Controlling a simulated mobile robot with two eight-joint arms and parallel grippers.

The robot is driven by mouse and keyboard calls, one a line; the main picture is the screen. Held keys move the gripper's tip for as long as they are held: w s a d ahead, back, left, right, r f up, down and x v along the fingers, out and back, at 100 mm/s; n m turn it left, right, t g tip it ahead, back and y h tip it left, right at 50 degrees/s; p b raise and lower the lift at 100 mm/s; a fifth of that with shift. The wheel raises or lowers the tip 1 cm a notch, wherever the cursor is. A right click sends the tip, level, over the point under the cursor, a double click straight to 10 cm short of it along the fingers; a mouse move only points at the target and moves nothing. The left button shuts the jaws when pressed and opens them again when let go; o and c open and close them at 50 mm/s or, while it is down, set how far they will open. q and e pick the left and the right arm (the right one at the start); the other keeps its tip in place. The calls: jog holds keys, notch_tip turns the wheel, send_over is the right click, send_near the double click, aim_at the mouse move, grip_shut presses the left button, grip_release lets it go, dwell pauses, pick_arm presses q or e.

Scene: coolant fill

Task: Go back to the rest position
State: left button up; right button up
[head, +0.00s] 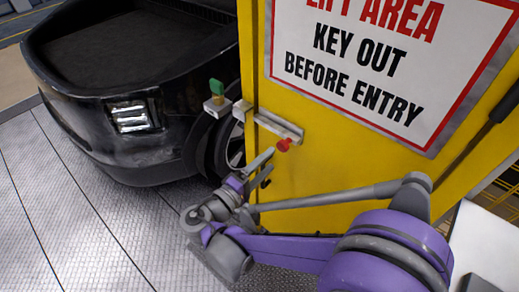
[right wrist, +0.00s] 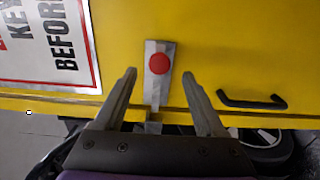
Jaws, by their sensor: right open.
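My right gripper (head: 266,168) is open at the yellow panel (head: 300,190), its fingers pointing at a red knob (head: 283,145). In the right wrist view, the open fingers (right wrist: 160,75) stand on either side of the red knob (right wrist: 159,64), with nothing held between them. The knob sits on a silver latch plate (right wrist: 157,90). I cannot tell whether a fingertip touches the plate or panel. My left gripper is in neither view.
A white and red warning sign (head: 385,60) covers the panel above the latch. A green key-like piece (head: 217,88) stands on a grey block left of the panel edge. A black car (head: 110,110) is at the left. The metal floor (head: 80,210) at lower left is clear. A black handle (right wrist: 250,101) is on the panel.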

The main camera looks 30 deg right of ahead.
jog(key=s+d+f+m+g+y+p, duration=0.1)
jog(key=s+d+f+g+y+p, duration=0.25)
jog(key=s+f+y, duration=0.4)
jog(key=s+a+r+m+t+y+p, duration=0.2)
jog(key=s+a+y, duration=0.3)
jog(key=a+y, duration=0.3)
jog(key=shift+a+r+m+y+p, duration=0.15)
jog(key=shift+m+y+p, duration=0.4)
jog(key=shift+m, duration=0.15)
jog(key=shift+s, duration=0.1)
